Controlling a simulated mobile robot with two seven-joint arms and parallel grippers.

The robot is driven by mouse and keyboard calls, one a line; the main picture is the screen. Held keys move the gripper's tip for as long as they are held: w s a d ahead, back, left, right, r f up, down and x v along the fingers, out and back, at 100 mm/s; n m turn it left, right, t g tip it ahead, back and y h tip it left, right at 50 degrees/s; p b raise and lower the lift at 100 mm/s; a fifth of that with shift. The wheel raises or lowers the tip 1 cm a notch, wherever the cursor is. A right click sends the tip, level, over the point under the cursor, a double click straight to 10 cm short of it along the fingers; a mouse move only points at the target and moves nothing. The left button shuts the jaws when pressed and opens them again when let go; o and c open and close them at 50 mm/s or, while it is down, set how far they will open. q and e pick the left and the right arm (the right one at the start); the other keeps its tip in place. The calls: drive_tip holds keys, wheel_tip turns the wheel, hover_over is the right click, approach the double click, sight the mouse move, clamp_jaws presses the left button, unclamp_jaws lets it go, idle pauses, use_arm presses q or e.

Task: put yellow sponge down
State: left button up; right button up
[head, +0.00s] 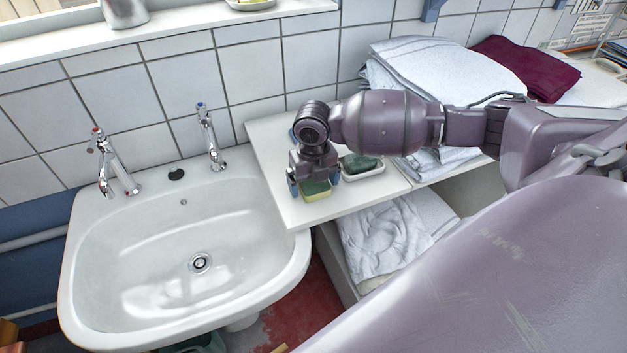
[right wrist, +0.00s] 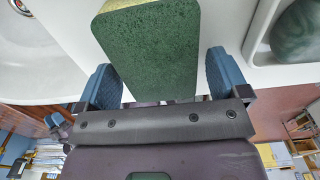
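The yellow sponge (head: 316,196) with a green scouring side lies on the white shelf board (head: 283,150) right of the washbasin, near its front edge. My right gripper (head: 314,182) points down over it, with one blue finger on either side. In the right wrist view the green side of the sponge (right wrist: 150,50) fills the space between the fingers (right wrist: 163,85). Narrow gaps show between the fingers and the sponge, so the gripper is open around it. My left gripper is not in view.
A white dish (head: 376,172) with a dark green soap (head: 358,164) stands just right of the sponge. Folded white towels (head: 440,66) and a maroon towel (head: 522,64) lie further right. The washbasin (head: 150,235) with two taps is at left. The shelf's left part is clear.

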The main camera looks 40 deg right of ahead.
wheel_tip(320, 180, up, 12)
drive_tip(key=p, duration=0.1)
drive_tip(key=shift+r, duration=0.2)
idle(0.4)
drive_tip(key=shift+w, duration=0.1)
idle(0.3)
